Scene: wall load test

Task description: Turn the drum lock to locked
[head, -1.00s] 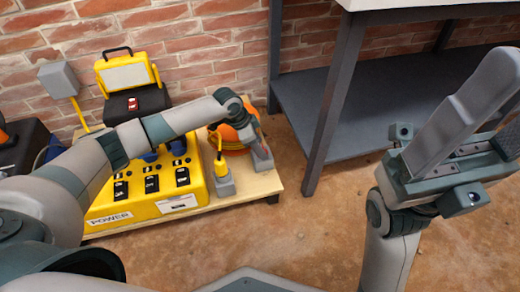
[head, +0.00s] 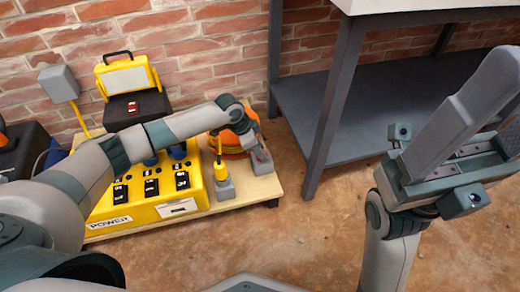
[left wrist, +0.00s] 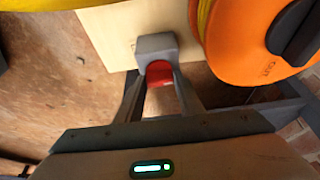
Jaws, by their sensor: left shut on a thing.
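A small grey block with a red part, which I take for the drum lock (left wrist: 160,73), stands on the wooden board beside the orange cable drum (left wrist: 245,35). In the left wrist view my left gripper (left wrist: 160,82) has its two fingers on either side of the red part and is shut on it. In the head view the left gripper (head: 256,143) comes down over the lock at the board's right end, partly hiding it and the drum (head: 236,140). The lock's markings are not readable. My right gripper (head: 440,150) is raised at the right, away from the lock; its finger opening is unclear.
A yellow power box (head: 150,195) with black switches stands left on the board (head: 250,192). A yellow-handled grey block (head: 222,178) stands between box and drum. A grey workbench (head: 345,100) is close on the right. The brown floor in front is clear.

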